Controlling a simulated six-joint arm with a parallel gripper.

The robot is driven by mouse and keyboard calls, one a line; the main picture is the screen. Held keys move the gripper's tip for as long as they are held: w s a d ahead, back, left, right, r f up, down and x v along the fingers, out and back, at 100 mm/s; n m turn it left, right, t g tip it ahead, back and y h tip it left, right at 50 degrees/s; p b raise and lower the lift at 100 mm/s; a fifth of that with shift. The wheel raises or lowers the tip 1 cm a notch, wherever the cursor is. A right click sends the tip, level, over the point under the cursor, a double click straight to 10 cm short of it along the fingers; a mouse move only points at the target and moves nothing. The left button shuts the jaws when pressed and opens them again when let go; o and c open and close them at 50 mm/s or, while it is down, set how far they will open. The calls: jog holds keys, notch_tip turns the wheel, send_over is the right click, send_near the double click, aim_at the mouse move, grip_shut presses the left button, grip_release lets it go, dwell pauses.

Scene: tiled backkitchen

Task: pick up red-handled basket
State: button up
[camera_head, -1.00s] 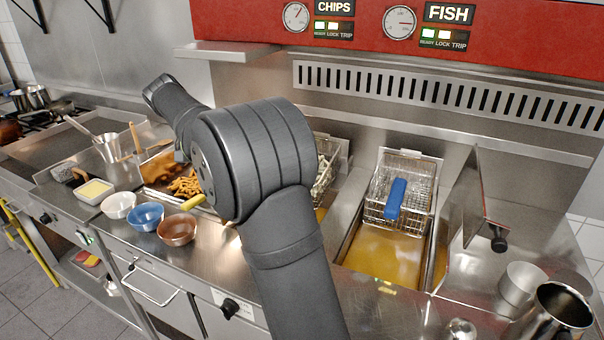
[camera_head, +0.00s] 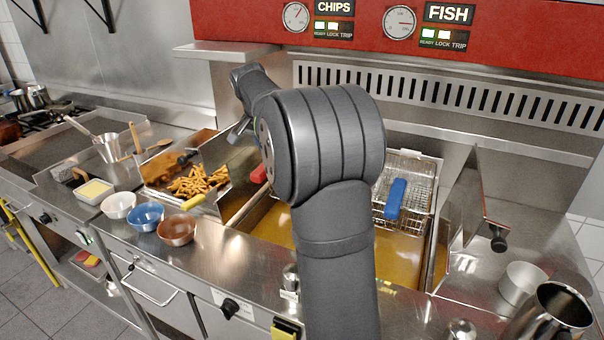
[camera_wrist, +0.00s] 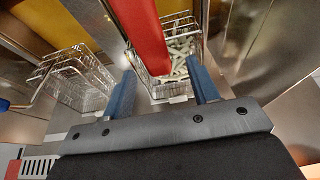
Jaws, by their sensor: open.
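The red-handled basket shows in the wrist view as a wire basket (camera_wrist: 193,45) holding pale pieces, with a broad red handle (camera_wrist: 148,35) slanting across its left side. In the head view only the red handle (camera_head: 258,173) shows clearly, left of my elbow; my arm hides most of the basket. My gripper (camera_wrist: 160,70) is open in the wrist view. Its two blue fingers stand apart, one on each side of the handle's end as seen from the wrist. I cannot tell how far the fingers are from the handle, and I see no grip on it.
A blue-handled basket (camera_head: 396,195) stands over the right fryer, and shows in the wrist view (camera_wrist: 82,82). A tray of chips (camera_head: 196,183) with a yellow-handled tool lies left. White, blue and copper bowls (camera_head: 177,230) line the front. A shelf (camera_head: 225,52) juts out above.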

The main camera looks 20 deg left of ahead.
jog(key=x, duration=0.6)
jog(key=shift+w+d+f, duration=0.15)
jog(key=shift+w+f, duration=0.05)
jog(key=shift+f, duration=0.05)
jog(key=shift+r, duration=0.1)
grip_shut()
